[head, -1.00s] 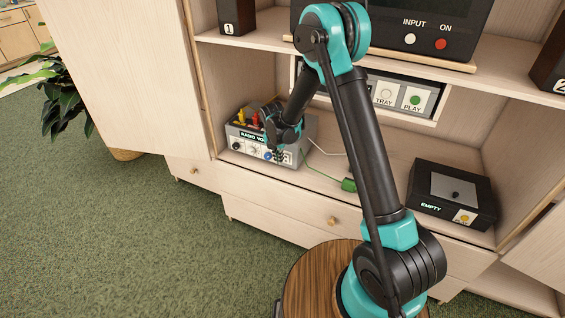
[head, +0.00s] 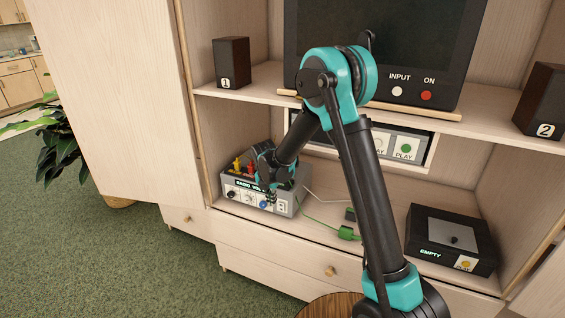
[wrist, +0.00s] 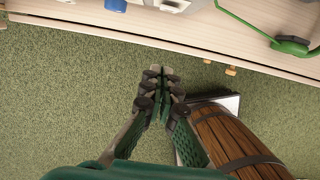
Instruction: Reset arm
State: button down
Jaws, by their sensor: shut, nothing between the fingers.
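My gripper (wrist: 160,74) is shut and empty in the wrist view, its fingers together over the green carpet. In the head view my gripper (head: 272,196) overlaps the front of the grey radio box (head: 287,208) on the cabinet's lower shelf. I cannot tell from that view how far apart they are. My teal and black arm bends up and over in front of the cabinet and hides part of the middle shelf.
A green plug (head: 348,233) on a cord lies on the lower shelf. The black "EMPTY" box (head: 422,238) stands to its right. Above are a screen (head: 440,60) and speakers 1 (head: 232,62) and 2 (head: 540,98). The carpet (head: 110,270) at left is clear.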

jog(key=s+d+r+m, duration=0.5)
jog(key=d+m, duration=0.2)
jog(key=d, duration=0.2)
jog(key=s+d+r+m, duration=0.4)
jog(key=s+d+m, duration=0.1)
jog(key=d+m, duration=0.35)
jog(key=s+d+m+t, duration=0.1)
jog(key=s+d+m, duration=0.5)
jog(key=s+m, duration=0.2)
jog(key=s+d+m+t, duration=0.1)
jog(key=s+d+m, duration=0.4)
jog(key=s+m, duration=0.3)
jog(key=shift+s+d+f+y, duration=0.4)
jog(key=shift+s+f, duration=0.05)
jog(key=shift+s, duration=0.05)
